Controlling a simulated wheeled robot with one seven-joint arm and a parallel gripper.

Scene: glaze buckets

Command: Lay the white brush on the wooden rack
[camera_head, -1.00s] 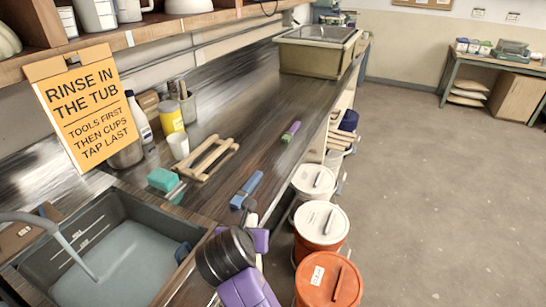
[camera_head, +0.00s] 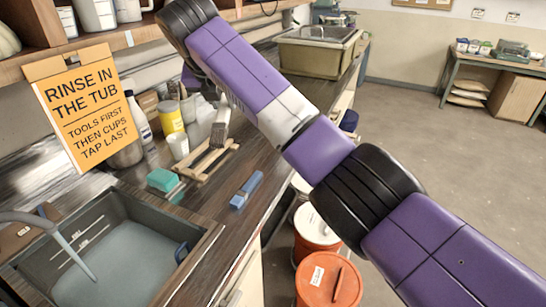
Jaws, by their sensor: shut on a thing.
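The wooden rack (camera_head: 207,163) lies on the counter behind the blue brush and right of the yellow-labelled container. My arm reaches across from the lower right. My gripper (camera_head: 210,112), partly hidden by my own arm, is above the rack's far end. It is shut on a pale, flat thing that appears to be the white brush (camera_head: 221,124), hanging roughly upright with its lower end near the rack. I cannot tell whether it touches the rack.
A blue brush (camera_head: 246,190) lies in front of the rack. A teal sponge (camera_head: 162,180) is at its left. Containers, including a yellow one (camera_head: 171,117) and a white cup (camera_head: 179,146), stand behind. A sink (camera_head: 115,255) is at the lower left; lidded buckets (camera_head: 328,283) stand on the floor.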

